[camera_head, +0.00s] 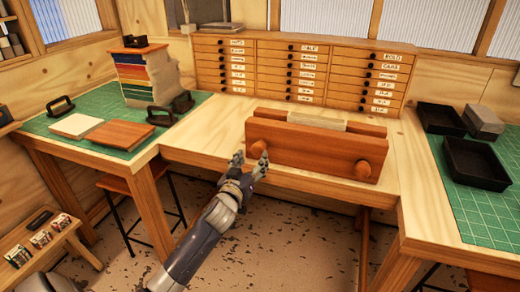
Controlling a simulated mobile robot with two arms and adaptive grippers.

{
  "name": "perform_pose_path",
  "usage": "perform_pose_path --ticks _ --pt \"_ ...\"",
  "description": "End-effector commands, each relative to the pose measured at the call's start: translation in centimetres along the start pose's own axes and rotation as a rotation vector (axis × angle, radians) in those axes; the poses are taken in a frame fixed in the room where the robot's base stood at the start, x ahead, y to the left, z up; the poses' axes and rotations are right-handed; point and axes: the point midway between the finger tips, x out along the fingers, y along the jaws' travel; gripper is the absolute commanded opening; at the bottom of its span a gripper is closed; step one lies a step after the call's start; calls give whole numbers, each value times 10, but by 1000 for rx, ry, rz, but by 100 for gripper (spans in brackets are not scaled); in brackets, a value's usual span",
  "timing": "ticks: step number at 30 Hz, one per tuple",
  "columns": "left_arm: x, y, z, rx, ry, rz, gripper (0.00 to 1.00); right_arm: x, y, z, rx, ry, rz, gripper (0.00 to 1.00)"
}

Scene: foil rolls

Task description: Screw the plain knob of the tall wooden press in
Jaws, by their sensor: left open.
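The wooden press (310,149) stands on the middle bench, its reddish-brown front board facing me. A pale block (317,121) shows at its top between the boards. A round left knob (257,148) and a round right knob (361,169) stick out of the front board. I cannot tell at this size which knob is plain. My left gripper (251,160) is open, its fingertips just below and around the left knob. One fingertip overlaps the knob in the picture; I cannot tell whether they touch. My right gripper is not in view.
A labelled drawer cabinet (290,68) stands behind the press. Left, a green mat (60,128) bears a book stack (146,78), boards and dark-handled tools. Right, another green mat (470,205) bears black trays (475,164). Bare bench lies left of the press.

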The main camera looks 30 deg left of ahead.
Motion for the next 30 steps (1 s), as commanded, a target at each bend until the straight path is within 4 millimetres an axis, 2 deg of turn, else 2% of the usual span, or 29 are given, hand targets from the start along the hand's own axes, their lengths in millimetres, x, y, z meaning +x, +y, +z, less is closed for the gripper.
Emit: perform_pose_path --ticks 1,6,12,18,26,30 --pt "10 0 -2 1 0 -1 59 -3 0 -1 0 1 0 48" --pt "36 0 -2 2 0 -1 59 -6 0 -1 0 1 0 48" --pt "56 0 0 1 0 -1 59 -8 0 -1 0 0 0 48" --pt "64 0 0 1 -1 0 59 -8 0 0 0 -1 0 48" --pt "65 0 1 1 -1 0 59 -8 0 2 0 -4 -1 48" --pt "65 0 1 1 -1 0 30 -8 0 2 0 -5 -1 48"
